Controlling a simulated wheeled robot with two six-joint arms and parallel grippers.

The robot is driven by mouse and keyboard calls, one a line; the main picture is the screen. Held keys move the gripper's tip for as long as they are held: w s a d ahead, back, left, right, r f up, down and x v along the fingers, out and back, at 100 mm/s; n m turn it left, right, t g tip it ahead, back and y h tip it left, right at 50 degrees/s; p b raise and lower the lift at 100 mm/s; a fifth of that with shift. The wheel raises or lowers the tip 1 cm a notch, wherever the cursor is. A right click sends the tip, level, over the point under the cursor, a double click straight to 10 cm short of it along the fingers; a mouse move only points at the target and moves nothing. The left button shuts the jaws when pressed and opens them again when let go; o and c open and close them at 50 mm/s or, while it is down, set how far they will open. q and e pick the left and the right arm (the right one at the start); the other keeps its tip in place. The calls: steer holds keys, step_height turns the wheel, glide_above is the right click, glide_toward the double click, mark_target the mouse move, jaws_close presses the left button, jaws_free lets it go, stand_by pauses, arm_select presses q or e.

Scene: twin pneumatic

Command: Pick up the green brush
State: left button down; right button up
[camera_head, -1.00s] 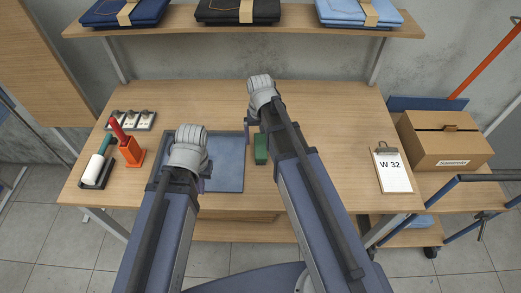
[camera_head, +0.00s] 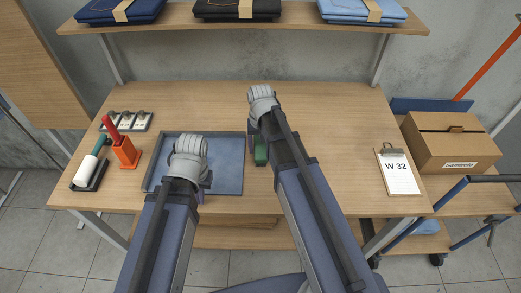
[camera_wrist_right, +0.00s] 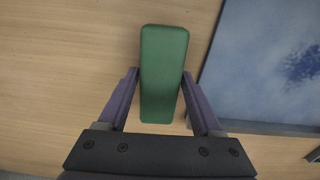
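The green brush (camera_head: 261,154) is a dark green block just right of the blue tray's edge, partly covered by my right arm in the head view. In the right wrist view the brush (camera_wrist_right: 163,60) stretches away between the fingers of my right gripper (camera_wrist_right: 160,75). One finger is on each side of it, close to its edges, and the fingers look spread. Whether they touch it is unclear. My left gripper (camera_head: 205,187) is over the front part of the tray; its fingers are mostly hidden by the arm.
The blue tray (camera_head: 225,150) lies left of the brush. Further left are a red holder (camera_head: 126,153), a white roller in a black tray (camera_head: 88,172) and a small rack (camera_head: 127,121). A clipboard (camera_head: 398,172) lies right, beside a cardboard box (camera_head: 450,147). The table's middle right is clear.

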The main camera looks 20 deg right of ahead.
mark_target(261, 145)
jaws_close()
stand_by(0.3)
arm_select(q)
steer(key=shift+r, duration=0.1)
arm_select(e)
steer(key=shift+r, duration=0.1)
